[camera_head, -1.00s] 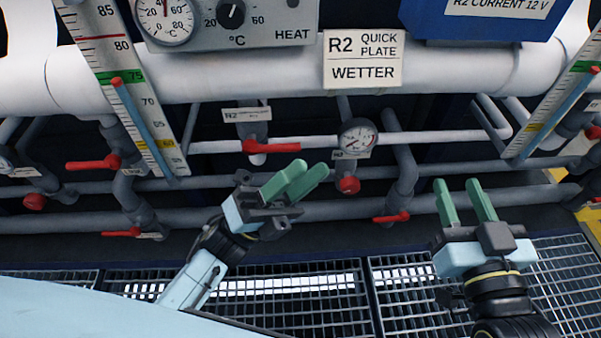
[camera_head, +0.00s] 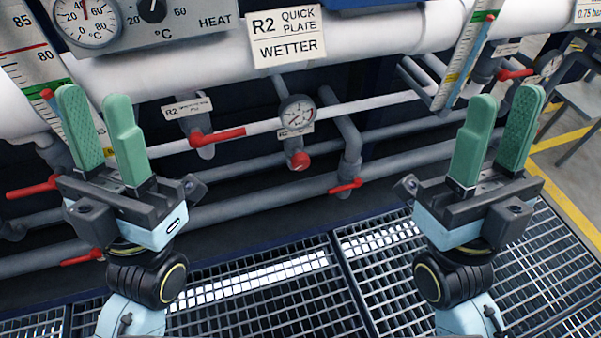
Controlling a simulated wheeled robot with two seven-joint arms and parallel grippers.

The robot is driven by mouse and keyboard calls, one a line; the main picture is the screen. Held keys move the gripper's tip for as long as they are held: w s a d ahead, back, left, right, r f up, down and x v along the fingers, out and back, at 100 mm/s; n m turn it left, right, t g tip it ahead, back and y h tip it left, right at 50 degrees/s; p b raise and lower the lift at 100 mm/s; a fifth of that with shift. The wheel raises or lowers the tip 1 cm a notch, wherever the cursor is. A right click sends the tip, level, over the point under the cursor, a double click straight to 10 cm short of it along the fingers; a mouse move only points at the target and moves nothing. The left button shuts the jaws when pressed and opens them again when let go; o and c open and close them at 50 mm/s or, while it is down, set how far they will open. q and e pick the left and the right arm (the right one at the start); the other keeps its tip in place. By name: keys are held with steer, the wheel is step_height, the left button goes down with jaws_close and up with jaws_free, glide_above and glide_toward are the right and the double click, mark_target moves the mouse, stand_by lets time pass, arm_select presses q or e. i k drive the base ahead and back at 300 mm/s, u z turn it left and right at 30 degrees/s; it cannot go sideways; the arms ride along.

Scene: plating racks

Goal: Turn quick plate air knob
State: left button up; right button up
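A round red knob (camera_head: 300,161) sits below a small pressure gauge (camera_head: 297,113) on the pipework, under the white "R2 quick plate wetter" sign (camera_head: 287,36). The label (camera_head: 295,131) between gauge and knob is too small to read in full. My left gripper (camera_head: 97,100) is open and empty, its green fingers pointing up, well to the left of the knob. My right gripper (camera_head: 503,100) is open and empty, fingers up, well to the right of the knob. Neither gripper touches the knob, and nothing hides it.
A red lever valve (camera_head: 216,136) is left of the gauge, and another red lever (camera_head: 345,187) is lower right of the knob. Grey pipes run across. A metal grating (camera_head: 280,300) covers the floor in front. The space between my grippers is clear.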

mark_target(300, 160)
steer(key=k, duration=1.15)
steer(key=z, duration=0.85)
steer(key=i, duration=1.4)
steer(key=u, duration=0.4)
